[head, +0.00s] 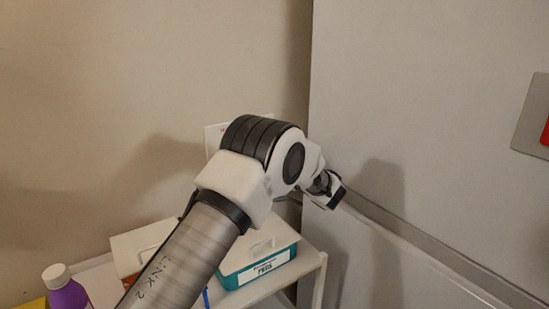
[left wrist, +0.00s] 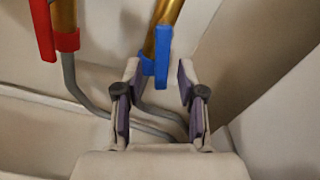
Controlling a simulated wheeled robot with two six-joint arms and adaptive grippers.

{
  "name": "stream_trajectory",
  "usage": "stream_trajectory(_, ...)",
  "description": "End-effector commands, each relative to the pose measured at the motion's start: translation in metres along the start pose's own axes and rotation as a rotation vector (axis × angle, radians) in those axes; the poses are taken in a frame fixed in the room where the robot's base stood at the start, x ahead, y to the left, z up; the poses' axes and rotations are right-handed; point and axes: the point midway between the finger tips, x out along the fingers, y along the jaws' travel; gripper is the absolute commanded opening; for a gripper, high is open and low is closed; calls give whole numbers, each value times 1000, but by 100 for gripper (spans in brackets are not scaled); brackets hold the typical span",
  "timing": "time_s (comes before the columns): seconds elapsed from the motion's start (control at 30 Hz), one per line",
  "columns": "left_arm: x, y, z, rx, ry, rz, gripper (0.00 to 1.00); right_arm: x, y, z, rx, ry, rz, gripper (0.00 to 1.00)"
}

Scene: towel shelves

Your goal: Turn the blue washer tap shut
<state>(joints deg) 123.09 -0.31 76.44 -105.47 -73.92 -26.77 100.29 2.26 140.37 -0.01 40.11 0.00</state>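The blue tap lever (left wrist: 162,58) hangs down from a brass pipe in the left wrist view, roughly in line with that pipe. A red tap lever (left wrist: 45,30) hangs on a second brass pipe to the left. My right gripper is not in view.
Grey hoses (left wrist: 85,95) run below the taps, passing behind the gripper. In the head view, a white cart (head: 318,262) holds a teal box (head: 262,268) and a purple bottle (head: 66,291) below my arm. A red switch (head: 546,131) is on the grey wall at right.

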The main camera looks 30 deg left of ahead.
Motion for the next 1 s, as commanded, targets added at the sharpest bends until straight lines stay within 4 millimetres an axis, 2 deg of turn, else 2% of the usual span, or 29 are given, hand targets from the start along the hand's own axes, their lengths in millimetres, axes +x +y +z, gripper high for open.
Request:
stream_trajectory(0.1,9,0,1,1,-1,-1,40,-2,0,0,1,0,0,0)
stream_trajectory(0.3,9,0,0,1,-1,-2,40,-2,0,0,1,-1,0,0)
stream_trajectory(0.33,9,0,0,1,-1,-1,32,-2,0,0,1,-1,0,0)
stream_trajectory(0.4,9,0,0,1,-1,-1,8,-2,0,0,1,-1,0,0)
stream_trajectory(0.43,9,0,0,1,-1,-1,0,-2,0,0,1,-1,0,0)
stream_trajectory(0.77,9,0,-1,-8,-1,-1,0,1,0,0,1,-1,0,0)
stream_trajectory(1.0,9,-2,-4,-75,-1,-2,0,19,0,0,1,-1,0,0)
